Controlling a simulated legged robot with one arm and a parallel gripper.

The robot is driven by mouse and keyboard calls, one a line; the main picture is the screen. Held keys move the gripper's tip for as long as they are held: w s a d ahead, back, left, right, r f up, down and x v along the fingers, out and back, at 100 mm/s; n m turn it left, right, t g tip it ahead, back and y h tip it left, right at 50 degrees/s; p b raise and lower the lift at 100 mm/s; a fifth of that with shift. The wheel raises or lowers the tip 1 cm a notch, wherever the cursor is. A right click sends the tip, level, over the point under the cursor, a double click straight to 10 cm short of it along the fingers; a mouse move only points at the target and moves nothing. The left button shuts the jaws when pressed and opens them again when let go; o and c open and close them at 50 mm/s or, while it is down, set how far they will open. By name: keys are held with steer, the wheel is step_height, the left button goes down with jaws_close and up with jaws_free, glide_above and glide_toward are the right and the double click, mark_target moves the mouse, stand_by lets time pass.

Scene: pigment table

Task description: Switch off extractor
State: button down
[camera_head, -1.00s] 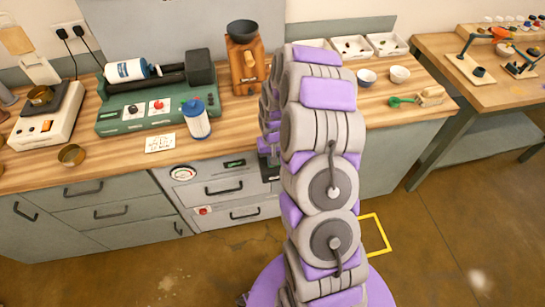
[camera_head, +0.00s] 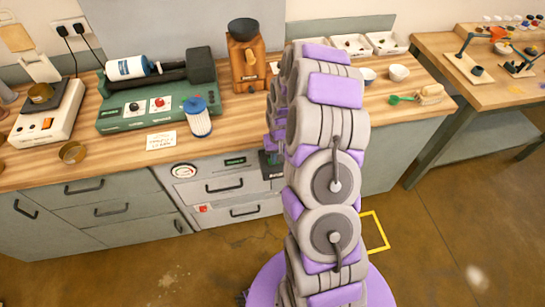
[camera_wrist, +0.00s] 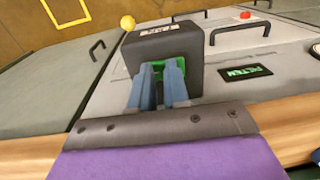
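A dark switch box (camera_wrist: 165,52) with a small label and a lit green switch (camera_wrist: 158,68) stands out from the grey cabinet front in the wrist view. In the head view the box (camera_head: 268,163) is partly hidden by my arm. My gripper (camera_wrist: 160,68) has its two blue-grey fingers slightly apart, pointing at the green switch and covering part of it. I cannot tell whether the fingertips touch it. A panel display (camera_wrist: 246,73) with green lettering is beside the box; it also shows in the head view (camera_head: 235,161).
The wooden worktop (camera_head: 110,165) runs above the cabinet, with a green machine (camera_head: 150,105), a blue-white filter (camera_head: 197,117) and an orange grinder (camera_head: 246,60) on it. Drawer handles (camera_wrist: 240,32) project near the box. A yellow floor marking (camera_head: 376,232) lies at right.

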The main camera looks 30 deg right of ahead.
steer(key=shift+s+d+f, duration=0.15)
steer(key=shift+s+f, duration=0.05)
steer(key=shift+f, duration=0.05)
steer(key=shift+w+r+p, duration=0.2)
steer(key=shift+r+p, duration=0.15)
steer(key=shift+r, duration=0.15)
step_height(320, 180, up, 13)
steer(key=p, duration=0.3)
steer(key=shift+r, duration=0.15)
steer(key=shift+d, duration=0.15)
steer(key=shift+w+r+y, duration=0.1)
steer(key=shift+w+y, duration=0.1)
steer(key=shift+y, duration=0.3)
